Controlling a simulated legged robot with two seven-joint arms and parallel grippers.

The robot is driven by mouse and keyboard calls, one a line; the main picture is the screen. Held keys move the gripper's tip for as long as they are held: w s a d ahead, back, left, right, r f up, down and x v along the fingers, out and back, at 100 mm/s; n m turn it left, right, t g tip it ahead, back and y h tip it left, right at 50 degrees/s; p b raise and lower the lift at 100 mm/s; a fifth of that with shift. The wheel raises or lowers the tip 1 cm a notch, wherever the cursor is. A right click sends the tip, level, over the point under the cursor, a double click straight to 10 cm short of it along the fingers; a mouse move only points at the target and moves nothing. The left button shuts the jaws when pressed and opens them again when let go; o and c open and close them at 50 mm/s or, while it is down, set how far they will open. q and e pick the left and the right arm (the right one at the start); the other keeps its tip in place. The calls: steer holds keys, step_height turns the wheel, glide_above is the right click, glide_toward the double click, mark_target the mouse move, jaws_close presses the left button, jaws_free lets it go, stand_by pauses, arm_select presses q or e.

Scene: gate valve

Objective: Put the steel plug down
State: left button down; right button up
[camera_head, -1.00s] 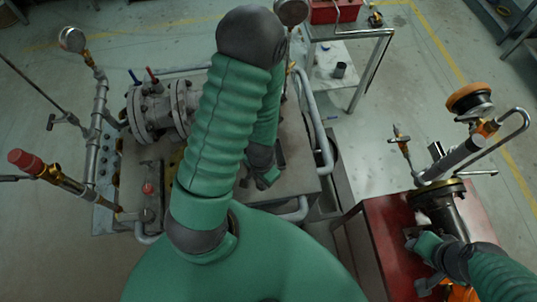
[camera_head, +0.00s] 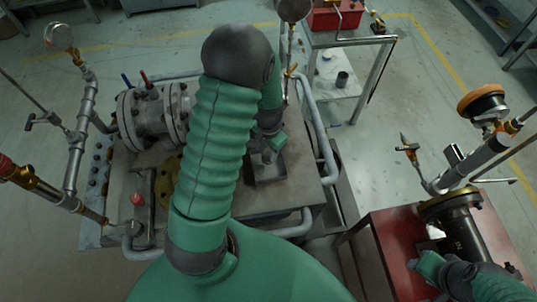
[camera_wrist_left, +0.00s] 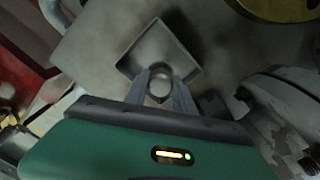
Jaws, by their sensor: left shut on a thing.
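My left gripper (camera_head: 268,153) is beyond my green left arm, over a small square grey tray (camera_head: 270,179) on the steel bench. In the left wrist view its two fingers (camera_wrist_left: 160,88) are shut on the steel plug (camera_wrist_left: 160,91), which looks like a small round metal piece. The plug is in front of the open tray (camera_wrist_left: 158,45) in that view; whether it touches the tray floor I cannot tell. My right gripper (camera_head: 428,268) is at the lower right, by the dark flanged pipe on the red cabinet; its fingers do not show clearly.
The flanged gate valve (camera_head: 150,115) and a yellow ring (camera_head: 168,180) are left of my arm. Grey pipe rails (camera_head: 322,150) edge the bench. A red cabinet (camera_head: 385,245) stands at right. A cart with a red toolbox (camera_head: 335,17) stands behind.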

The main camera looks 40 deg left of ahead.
arm_select(q)
steer(key=shift+d+f, duration=0.15)
steer(key=shift+f, duration=1.1)
steer(key=c, duration=1.1)
jaws_free()
steer(key=shift+s, duration=0.1)
steer(key=shift+o, duration=0.2)
step_height(320, 180, up, 12)
steer(key=shift+f, duration=0.1)
steer(key=s+d+r+t, duration=0.1)
steer(key=s+d, duration=0.1)
steer(key=d, duration=0.4)
steer(key=s+d+r+t, duration=0.1)
steer(key=s+d, duration=0.1)
steer(key=d, duration=0.5)
steer(key=shift+s+r+n+t, duration=0.2)
steer(key=shift+s+n+t, duration=0.1)
steer(key=shift+s+t, duration=0.1)
